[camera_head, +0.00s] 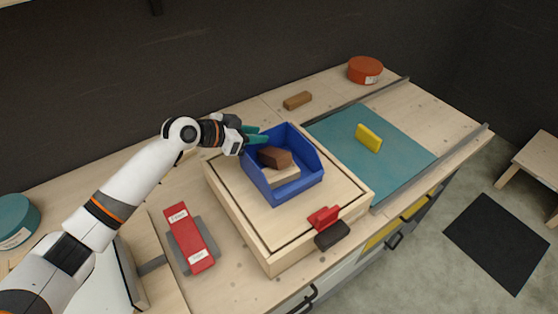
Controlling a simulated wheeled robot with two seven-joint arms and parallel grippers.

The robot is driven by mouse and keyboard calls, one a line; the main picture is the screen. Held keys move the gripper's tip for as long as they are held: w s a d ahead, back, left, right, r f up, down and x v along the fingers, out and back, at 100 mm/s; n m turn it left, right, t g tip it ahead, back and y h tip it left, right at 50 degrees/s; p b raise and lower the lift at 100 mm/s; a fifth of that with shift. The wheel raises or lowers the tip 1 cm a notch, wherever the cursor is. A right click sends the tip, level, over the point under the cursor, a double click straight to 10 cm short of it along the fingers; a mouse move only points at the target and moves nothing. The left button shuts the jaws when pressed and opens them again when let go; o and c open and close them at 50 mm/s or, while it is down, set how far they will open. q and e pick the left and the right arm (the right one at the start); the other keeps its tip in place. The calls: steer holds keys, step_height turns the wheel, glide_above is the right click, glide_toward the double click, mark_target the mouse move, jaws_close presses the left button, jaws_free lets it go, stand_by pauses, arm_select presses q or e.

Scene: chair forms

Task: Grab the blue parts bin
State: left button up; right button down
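The blue parts bin (297,188) sits on a raised wooden box (239,209) in the middle of the bench. It is open at the top and holds a brown block (274,157) and a lighter wooden piece (286,174). My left gripper (258,135) is at the bin's back left rim, with its teal fingers pointing right. One finger shows near the rim; whether the fingers touch or straddle the wall cannot be told. My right gripper is not in view.
A red stapler-like tool (188,238) lies left of the box, and a red and black clamp (325,219) is at its front edge. A teal mat (395,157) with a yellow block (368,138) lies right, between metal rails. A wooden block (297,100) and orange tin (365,70) stand behind.

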arm_select(q)
steer(key=shift+x, duration=0.85)
steer(key=shift+a, duration=0.1)
jaws_close()
steer(key=shift+r, duration=0.1)
stand_by(0.5)
